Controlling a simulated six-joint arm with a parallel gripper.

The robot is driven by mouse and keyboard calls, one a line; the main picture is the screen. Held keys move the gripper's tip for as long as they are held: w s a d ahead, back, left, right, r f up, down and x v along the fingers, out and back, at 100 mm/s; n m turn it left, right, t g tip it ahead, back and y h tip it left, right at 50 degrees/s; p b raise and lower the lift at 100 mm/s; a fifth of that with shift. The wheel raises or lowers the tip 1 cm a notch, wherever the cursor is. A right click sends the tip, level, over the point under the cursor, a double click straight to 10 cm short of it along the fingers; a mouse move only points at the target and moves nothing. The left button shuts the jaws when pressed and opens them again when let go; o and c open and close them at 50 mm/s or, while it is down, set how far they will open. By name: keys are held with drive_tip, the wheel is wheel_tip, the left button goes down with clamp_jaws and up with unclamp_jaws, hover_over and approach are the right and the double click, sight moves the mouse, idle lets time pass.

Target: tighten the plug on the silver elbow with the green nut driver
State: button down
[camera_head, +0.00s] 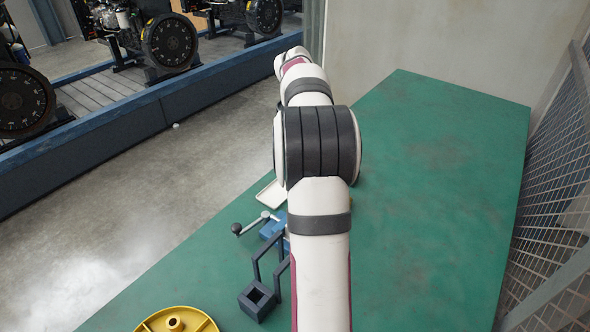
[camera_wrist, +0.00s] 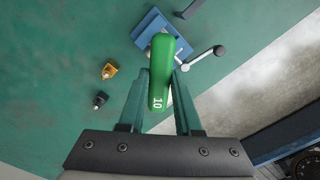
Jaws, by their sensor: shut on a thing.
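In the wrist view, my gripper (camera_wrist: 160,76) is shut on the green nut driver (camera_wrist: 158,97), its two teal fingers on either side of the handle. The handle is marked 10. The driver's far end points toward a blue vise (camera_wrist: 148,25) and overlaps it in the picture; I cannot tell whether it touches anything. The silver elbow and its plug cannot be made out; the driver may cover them. In the head view the blue vise (camera_head: 272,228) shows partly beside my arm, and my gripper is hidden.
A yellow-and-black piece (camera_wrist: 108,71) and a small black piece (camera_wrist: 100,100) lie on the green table (camera_wrist: 60,60). A dark square holder (camera_head: 257,301), a yellow wheel (camera_head: 165,324) and a pale tray (camera_head: 268,195) are along the table's left side. The right side is clear, beside a mesh fence (camera_head: 560,190).

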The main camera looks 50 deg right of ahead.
drive_tip(key=shift+r, duration=4)
